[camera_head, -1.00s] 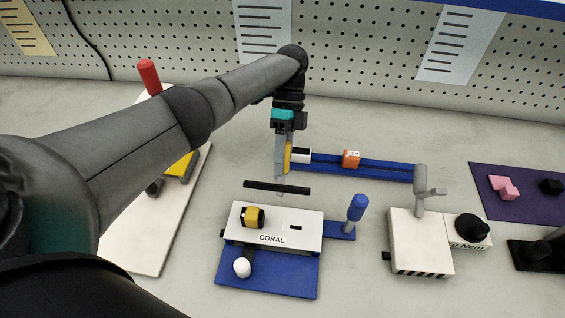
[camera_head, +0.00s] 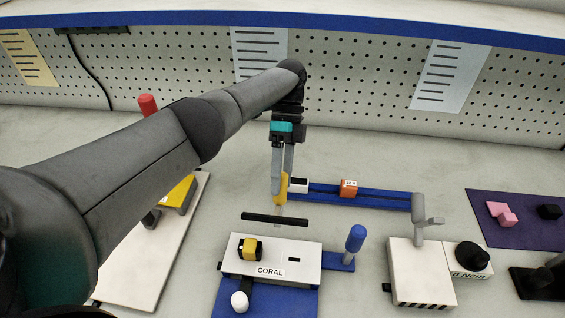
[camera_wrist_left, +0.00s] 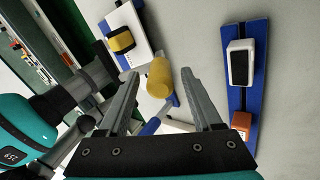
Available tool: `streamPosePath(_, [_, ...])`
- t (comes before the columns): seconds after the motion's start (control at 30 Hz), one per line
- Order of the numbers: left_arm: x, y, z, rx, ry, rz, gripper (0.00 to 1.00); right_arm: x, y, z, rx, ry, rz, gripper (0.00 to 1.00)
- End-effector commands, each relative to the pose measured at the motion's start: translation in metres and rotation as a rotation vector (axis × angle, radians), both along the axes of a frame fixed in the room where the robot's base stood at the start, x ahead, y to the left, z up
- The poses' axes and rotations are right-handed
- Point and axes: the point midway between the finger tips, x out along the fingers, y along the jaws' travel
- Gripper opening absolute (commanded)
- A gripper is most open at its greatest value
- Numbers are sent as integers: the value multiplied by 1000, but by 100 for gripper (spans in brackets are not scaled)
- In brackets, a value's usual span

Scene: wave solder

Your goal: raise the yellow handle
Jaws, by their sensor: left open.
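My left gripper (camera_head: 281,180) points down at the handle from above, fingers open. In the left wrist view the yellow handle (camera_wrist_left: 159,77) appears as a cylinder between the two spread fingertips, with gaps visible on both sides. I cannot see the fingers touching it. In the head view a finger partly covers the handle. My right gripper is not in view.
A blue rail with an orange block (camera_head: 348,188) and white block (camera_head: 299,185) lies behind. A blue-knobbed post (camera_head: 356,238) and white box (camera_head: 423,276) stand to the right. Bare table lies between.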

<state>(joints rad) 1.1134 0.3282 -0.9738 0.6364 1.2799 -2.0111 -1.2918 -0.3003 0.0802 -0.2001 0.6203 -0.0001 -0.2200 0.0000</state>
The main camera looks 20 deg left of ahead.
Motion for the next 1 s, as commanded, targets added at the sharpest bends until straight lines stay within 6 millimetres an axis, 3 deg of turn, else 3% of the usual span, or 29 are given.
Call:
streamPosePath(0.1, [8,2,13,1,-4,2,66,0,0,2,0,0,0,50])
streamPosePath(0.4, [18,5,26,1,-2,1,66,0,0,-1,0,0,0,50])
streamPosePath(0.87, [20,6,30,1,-3,1,66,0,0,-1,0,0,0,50])
streamPosePath(1.0, [20,8,29,21,-2,7,53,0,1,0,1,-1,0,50])
